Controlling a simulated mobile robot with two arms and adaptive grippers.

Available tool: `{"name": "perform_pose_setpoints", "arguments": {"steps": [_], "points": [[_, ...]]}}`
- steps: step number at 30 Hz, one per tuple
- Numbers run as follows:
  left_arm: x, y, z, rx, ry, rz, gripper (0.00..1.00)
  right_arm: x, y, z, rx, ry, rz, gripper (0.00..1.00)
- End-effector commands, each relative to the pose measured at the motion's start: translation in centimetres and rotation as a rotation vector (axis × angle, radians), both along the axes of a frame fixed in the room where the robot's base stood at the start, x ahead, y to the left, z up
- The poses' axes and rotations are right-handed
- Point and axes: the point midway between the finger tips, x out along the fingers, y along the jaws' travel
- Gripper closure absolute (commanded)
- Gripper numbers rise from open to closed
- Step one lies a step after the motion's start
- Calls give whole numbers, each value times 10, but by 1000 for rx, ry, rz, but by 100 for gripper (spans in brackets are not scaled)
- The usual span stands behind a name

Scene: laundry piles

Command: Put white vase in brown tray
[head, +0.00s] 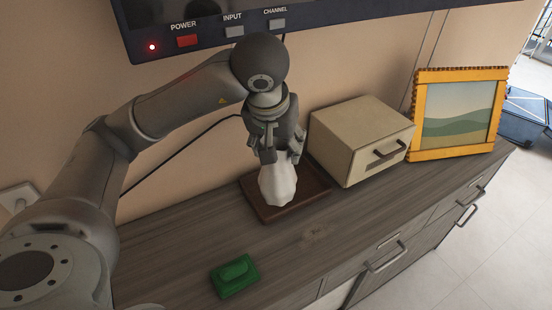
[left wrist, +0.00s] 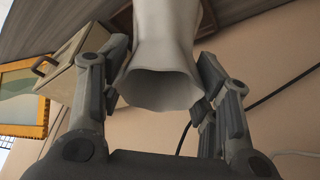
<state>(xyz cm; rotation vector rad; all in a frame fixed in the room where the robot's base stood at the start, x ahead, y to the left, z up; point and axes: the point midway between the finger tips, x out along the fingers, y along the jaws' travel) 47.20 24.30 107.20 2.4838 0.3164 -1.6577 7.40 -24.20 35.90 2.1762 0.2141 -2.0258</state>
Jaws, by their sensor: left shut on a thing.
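The white vase (head: 277,184) is held from above by my left gripper (head: 275,151), which is shut on its upper part. In the left wrist view the vase (left wrist: 165,60) sits between the two fingers (left wrist: 160,95), its open mouth facing the camera. The brown tray (head: 310,200) lies on the wooden counter at the back. The vase is over the tray in the head view, roughly upright. I cannot tell whether its base touches the tray. My right gripper is in neither view.
A beige box with a handle (head: 358,138) stands just right of the tray. A yellow picture frame (head: 460,153) stands farther right. A green soap-like block on a dish (head: 234,276) lies at the counter's front. The wooden counter (head: 190,240) is clear left of the tray. A screen (head: 200,45) hangs above.

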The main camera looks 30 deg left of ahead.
Motion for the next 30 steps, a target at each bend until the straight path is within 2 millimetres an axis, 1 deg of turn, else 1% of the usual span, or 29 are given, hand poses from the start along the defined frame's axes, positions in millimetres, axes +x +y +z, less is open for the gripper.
{"name": "perform_pose_setpoints", "arguments": {"steps": [1, 2, 6, 9, 12, 15, 18, 22, 27, 30], "points": [[9, 7, -7, -2, 7, 6, 95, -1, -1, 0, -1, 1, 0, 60], [16, 11, -7, -1, 6, 8, 95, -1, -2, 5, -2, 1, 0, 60], [45, 30, -22, 1, 5, 7, 95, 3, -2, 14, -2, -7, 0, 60], [58, 38, -43, 1, 7, 4, 95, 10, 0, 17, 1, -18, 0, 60], [70, 45, -58, 0, 3, 3, 95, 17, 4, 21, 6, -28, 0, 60], [78, 49, -67, 1, 0, 1, 95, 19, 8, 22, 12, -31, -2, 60], [81, 50, -73, -1, -1, 1, 95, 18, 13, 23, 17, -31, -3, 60], [89, 56, -85, 1, 1, 2, 95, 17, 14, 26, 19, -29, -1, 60], [87, 55, -104, 0, 2, 0, 95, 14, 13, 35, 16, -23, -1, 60], [88, 54, -110, -1, 0, 0, 95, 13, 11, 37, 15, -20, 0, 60]]}}
